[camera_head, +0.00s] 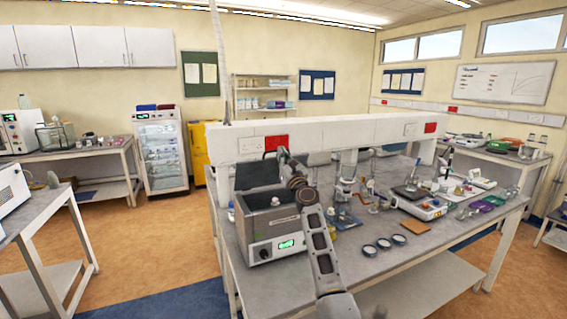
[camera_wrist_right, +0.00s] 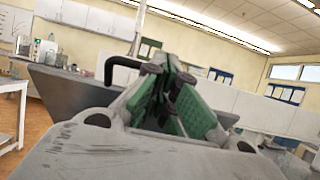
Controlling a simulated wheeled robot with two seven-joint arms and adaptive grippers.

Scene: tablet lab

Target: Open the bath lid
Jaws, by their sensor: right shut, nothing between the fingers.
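The bath (camera_head: 262,222) is a grey metal box with a green display and a knob, at the near left end of the central bench. Its dark lid (camera_head: 257,174) stands raised at the back of the bath, tilted up. In the right wrist view the lid (camera_wrist_right: 72,92) is a dark slab with a black bar handle (camera_wrist_right: 118,66). My right gripper (camera_head: 284,158) is at the lid's right side in the head view; its green-padded fingers (camera_wrist_right: 167,72) are shut and empty. I cannot tell whether they touch the lid. My left gripper is out of view.
A white shelf beam (camera_head: 335,133) with sockets runs behind the bath. Round dishes (camera_head: 384,243), a balance-like device (camera_head: 418,205) and small glassware stand on the bench (camera_head: 440,238) to the right. The front of the bench is partly clear.

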